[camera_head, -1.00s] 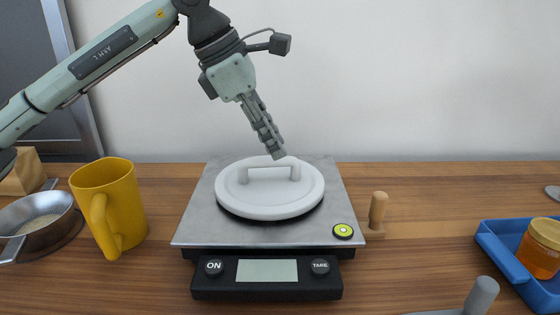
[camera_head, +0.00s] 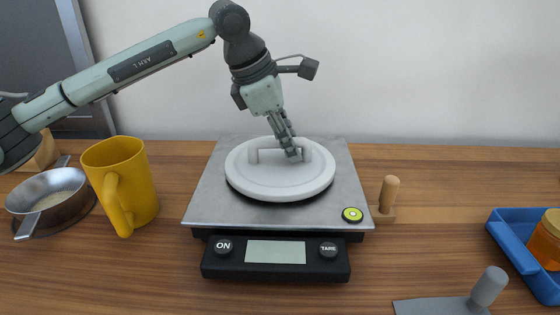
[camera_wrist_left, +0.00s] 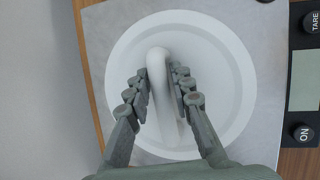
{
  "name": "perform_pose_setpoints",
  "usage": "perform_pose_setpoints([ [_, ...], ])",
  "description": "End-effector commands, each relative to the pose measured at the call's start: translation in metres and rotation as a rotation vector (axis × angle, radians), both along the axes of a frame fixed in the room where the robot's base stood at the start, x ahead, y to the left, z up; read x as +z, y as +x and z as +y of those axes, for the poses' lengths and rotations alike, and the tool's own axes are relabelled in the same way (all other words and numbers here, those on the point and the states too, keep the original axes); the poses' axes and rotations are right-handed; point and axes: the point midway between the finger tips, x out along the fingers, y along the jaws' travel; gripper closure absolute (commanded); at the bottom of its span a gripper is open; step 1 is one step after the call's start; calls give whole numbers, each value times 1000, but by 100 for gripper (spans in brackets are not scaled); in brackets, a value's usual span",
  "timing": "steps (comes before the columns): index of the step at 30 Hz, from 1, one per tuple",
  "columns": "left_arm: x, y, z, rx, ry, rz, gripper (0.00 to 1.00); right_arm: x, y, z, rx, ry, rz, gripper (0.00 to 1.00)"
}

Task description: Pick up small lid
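The small lid (camera_head: 280,182) is a white round disc with a white bar handle (camera_head: 268,155) on top. It lies flat in the middle of the metal plate of the scale (camera_head: 205,200). My left gripper (camera_head: 294,155) points down at the right part of the handle. In the left wrist view, its two fingers (camera_wrist_left: 159,76) stand on either side of the handle (camera_wrist_left: 160,75), with some white lid surface (camera_wrist_left: 225,75) showing between the left finger and the handle. The gripper looks open around the handle. My right gripper is not in view.
A yellow mug (camera_head: 122,183) and a metal pan (camera_head: 50,200) stand left of the scale. A wooden peg (camera_head: 389,193) stands close to its right. A blue tray (camera_head: 515,250) with an amber jar (camera_head: 546,242) is at far right. A grey-handled tool (camera_head: 488,288) lies at front right.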

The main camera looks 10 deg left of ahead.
Motion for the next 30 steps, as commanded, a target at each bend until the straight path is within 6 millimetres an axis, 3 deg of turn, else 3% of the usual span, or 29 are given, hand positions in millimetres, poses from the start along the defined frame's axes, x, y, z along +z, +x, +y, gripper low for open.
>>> perform_pose_setpoints([
  [3, 0, 0, 0, 0, 0, 0, 80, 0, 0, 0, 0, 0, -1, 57],
  [8, 0, 0, 0, 0, 0, 0, 100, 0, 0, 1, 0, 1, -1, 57],
  [20, 4, 0, 0, 0, -1, -1, 100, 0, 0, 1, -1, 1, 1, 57],
  [23, 13, 1, 0, 1, -1, -4, 100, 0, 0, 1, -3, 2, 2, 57],
  [28, 45, 1, -1, 0, -2, -6, 100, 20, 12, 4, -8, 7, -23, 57],
  [30, 52, 2, 20, 7, -2, -3, 100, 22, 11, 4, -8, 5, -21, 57],
])
